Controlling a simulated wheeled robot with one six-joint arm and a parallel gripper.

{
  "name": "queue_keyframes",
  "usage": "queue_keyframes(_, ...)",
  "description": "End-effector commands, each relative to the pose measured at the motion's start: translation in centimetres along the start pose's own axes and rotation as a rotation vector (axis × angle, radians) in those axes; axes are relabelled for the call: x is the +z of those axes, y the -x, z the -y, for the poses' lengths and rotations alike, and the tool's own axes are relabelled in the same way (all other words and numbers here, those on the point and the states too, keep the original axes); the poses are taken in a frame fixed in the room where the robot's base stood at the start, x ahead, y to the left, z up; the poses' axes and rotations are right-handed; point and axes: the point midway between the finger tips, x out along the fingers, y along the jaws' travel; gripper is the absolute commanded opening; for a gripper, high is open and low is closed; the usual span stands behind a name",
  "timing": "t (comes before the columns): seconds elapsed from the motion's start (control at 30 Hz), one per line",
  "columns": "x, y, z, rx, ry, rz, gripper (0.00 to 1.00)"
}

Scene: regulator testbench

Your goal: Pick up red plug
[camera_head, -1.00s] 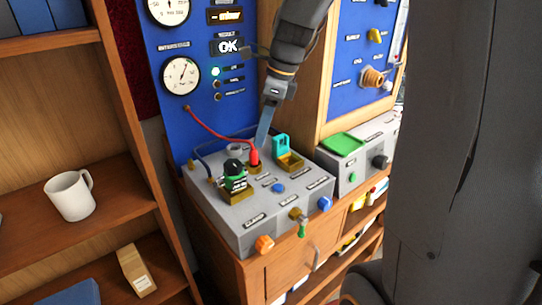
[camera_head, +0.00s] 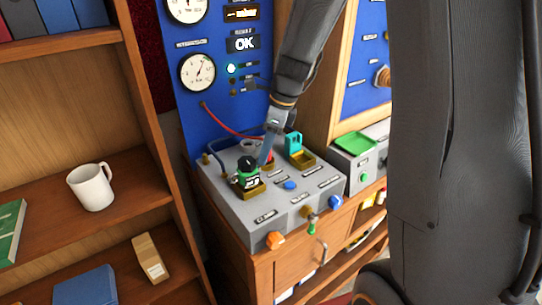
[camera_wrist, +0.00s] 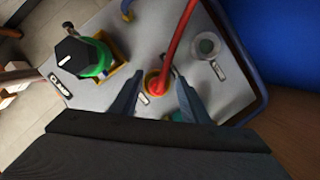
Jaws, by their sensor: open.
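The red plug (camera_head: 270,159) sits upright in a socket on top of the grey test box (camera_head: 222,200), partly hidden by my gripper in the head view. In the wrist view the red plug (camera_wrist: 155,84) shows in a brass-coloured ring, with its red cable running up. My gripper (camera_wrist: 158,76) is open, with one finger on each side of the plug; I cannot tell whether they touch it. In the head view my gripper (camera_head: 266,152) reaches down just in front of the plug.
A green and black component (camera_head: 247,173) stands in a brass holder left of the plug. A teal part (camera_head: 294,144) stands in a brass tray to the right. The blue gauge panel (camera_head: 215,125) rises behind. A shelf with a white mug (camera_head: 92,188) is at left.

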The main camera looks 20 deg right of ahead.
Motion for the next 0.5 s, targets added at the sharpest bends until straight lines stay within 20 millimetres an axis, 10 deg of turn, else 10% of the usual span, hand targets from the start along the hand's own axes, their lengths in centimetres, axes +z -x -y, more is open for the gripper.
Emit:
queue_keyframes(0.27,-0.09,0.04,0.03,0.000,-0.001,0.000,0.03)
queue_keyframes(0.5,-0.11,0.10,0.09,-0.001,-0.002,0.000,0.00)
